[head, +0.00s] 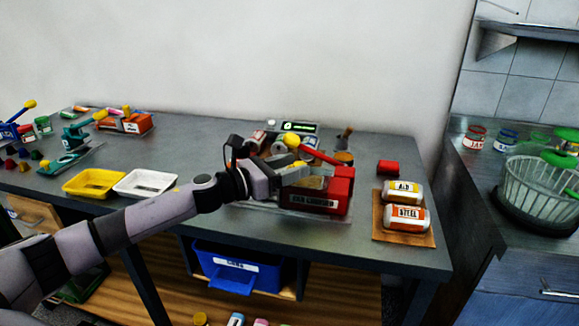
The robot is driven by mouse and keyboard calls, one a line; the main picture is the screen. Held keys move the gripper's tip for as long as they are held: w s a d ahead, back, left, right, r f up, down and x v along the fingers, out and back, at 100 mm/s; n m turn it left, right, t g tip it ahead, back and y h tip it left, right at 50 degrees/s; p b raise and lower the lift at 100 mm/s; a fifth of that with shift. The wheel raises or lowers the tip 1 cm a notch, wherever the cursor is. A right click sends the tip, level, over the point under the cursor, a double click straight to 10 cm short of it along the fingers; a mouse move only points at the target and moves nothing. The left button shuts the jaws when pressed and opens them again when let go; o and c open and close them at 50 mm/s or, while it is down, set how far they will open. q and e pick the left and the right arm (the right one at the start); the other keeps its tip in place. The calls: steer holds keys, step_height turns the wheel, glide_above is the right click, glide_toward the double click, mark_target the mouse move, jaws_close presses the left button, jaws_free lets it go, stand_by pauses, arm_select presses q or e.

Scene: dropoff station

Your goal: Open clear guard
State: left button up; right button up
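The red can crusher (335,196) stands on the grey table, with its label facing the front. A red lever with a yellow knob (291,140) slants over its top. A pale see-through patch at the crusher's front opening (314,182) may be the clear guard, but its edges and position are hard to make out. My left gripper (283,178) is at the crusher's left side, in front of part of it. Its fingers overlap the machine, so I cannot tell whether they are open or touch the guard. My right gripper is not in view.
Two cans, labelled ALU (403,188) and STEEL (407,219), lie on a brown board to the right. A small red block (388,168) lies behind them. Yellow (94,183) and white (146,183) trays sit left. A blue bin (238,268) is under the table.

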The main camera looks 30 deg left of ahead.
arm_select(q)
steer(key=b+v, duration=0.1)
steer(key=v, duration=0.4)
steer(key=shift+s+a+f+b, duration=0.1)
steer(key=shift+s+f+b, duration=0.1)
steer(key=shift+b, duration=0.2)
steer(key=shift+v, duration=0.9)
steer(key=shift+r, duration=0.2)
